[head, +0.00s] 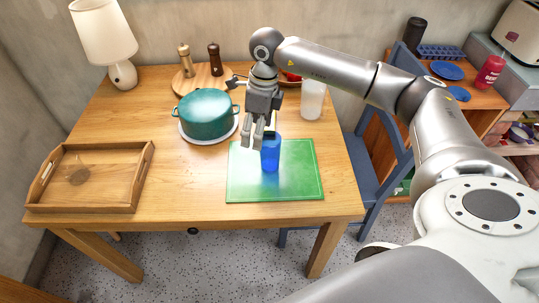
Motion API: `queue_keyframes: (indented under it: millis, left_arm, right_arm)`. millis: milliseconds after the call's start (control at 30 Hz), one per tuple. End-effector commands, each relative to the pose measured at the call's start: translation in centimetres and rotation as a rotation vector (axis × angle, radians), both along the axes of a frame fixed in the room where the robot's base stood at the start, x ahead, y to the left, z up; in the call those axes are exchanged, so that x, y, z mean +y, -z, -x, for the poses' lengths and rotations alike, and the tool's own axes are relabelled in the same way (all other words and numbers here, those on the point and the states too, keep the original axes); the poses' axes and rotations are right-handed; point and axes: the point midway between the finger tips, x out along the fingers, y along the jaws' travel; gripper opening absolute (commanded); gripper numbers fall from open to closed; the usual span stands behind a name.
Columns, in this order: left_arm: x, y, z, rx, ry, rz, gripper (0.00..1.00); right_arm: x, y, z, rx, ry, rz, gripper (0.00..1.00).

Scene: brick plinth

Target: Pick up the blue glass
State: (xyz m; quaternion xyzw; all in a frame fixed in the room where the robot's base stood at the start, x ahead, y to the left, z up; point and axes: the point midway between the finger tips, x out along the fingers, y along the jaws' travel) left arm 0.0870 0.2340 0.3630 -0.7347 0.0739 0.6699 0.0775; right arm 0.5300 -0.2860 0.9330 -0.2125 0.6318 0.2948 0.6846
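The blue glass (270,158) stands upright on the green mat (300,180) on the wooden table. My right gripper (253,142) comes down from above, close to the glass's rim at its upper left. A gap shows between its fingers, and they do not hold the glass. Whether a finger touches the rim cannot be told from this view. My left gripper is not in view.
A teal pot (205,115) stands on a white plate left of the mat. A wooden tray (135,180) is at the table's left. A pale cup (312,100) and a round board with two mills (190,88) are behind. A blue chair (375,180) stands at the right.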

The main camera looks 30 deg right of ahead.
Motion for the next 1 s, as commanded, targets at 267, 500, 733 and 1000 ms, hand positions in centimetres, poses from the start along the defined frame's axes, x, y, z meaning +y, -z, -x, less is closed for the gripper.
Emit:
queue_keyframes:
  millis: [267,500,733,1000]
  left_arm:
    - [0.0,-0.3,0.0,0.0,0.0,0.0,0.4]
    - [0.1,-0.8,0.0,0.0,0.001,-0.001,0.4]
    - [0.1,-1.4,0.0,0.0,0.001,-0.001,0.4]
    - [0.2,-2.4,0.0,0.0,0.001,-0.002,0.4]
  right_arm:
    - [-4.5,0.1,0.3,0.035,0.039,0.14,0.76]
    - [-4.4,3.7,0.3,0.033,0.038,0.136,0.76]
    - [-4.1,5.4,0.5,0.034,0.036,0.136,0.76]
    - [-3.8,9.2,0.5,0.033,0.037,0.135,0.76]
